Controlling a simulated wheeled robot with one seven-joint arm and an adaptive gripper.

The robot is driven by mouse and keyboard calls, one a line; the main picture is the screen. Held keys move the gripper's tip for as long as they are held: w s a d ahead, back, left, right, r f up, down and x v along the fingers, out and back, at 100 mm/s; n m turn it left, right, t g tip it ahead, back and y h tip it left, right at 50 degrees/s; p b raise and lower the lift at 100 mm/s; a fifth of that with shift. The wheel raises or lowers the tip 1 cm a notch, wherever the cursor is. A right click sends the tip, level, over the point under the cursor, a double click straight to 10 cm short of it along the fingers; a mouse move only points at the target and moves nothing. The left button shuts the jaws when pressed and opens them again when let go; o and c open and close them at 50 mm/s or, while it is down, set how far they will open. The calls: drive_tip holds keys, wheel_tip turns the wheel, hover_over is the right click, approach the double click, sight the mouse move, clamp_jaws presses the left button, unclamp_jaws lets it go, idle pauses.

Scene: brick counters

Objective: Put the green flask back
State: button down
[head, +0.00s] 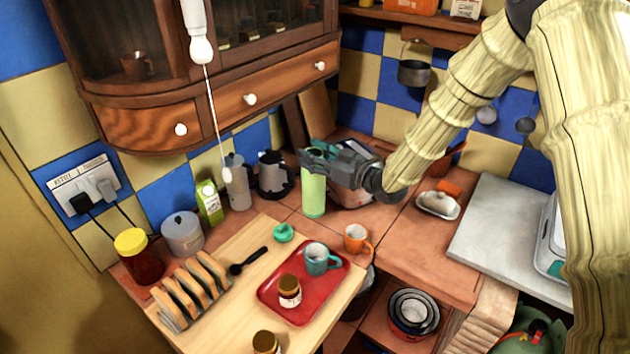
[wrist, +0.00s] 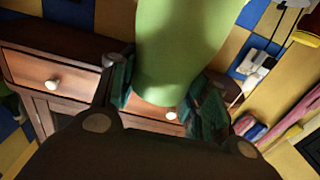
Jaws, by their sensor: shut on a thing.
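The green flask (head: 313,194) is a tall, light green cylinder, upright at the back of the brick counter. My gripper (head: 318,155) is shut on its upper part, reaching in from the right. In the wrist view the flask (wrist: 178,50) fills the space between the two fingers of my gripper (wrist: 165,95). I cannot tell whether its base touches the counter. A teal-green lid-like piece (head: 283,233) lies on the wooden board, apart from the flask.
A red tray (head: 338,287) holds a teal mug (head: 321,258) and a jar (head: 289,291). An orange mug (head: 357,239) stands beside it. A grey pot (head: 238,181) and a dark-handled pot (head: 273,175) stand left of the flask. A wooden cabinet (head: 160,125) overhangs the back.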

sight(311, 176)
drive_tip(key=f+p, duration=0.1)
drive_tip(key=f, duration=0.4)
drive_tip(key=w+f+p, duration=0.1)
drive_tip(key=f, duration=0.1)
drive_tip(key=shift+a+f+p, duration=0.2)
drive_tip(key=shift+a+p, duration=0.1)
drive_tip(key=shift+a, duration=0.1)
drive_tip(key=shift+s, duration=0.15)
drive_tip(key=shift+f, duration=0.35)
drive_tip(key=c, duration=0.7)
unclamp_jaws()
drive_tip(key=shift+r, duration=0.1)
drive_tip(key=shift+c, duration=0.2)
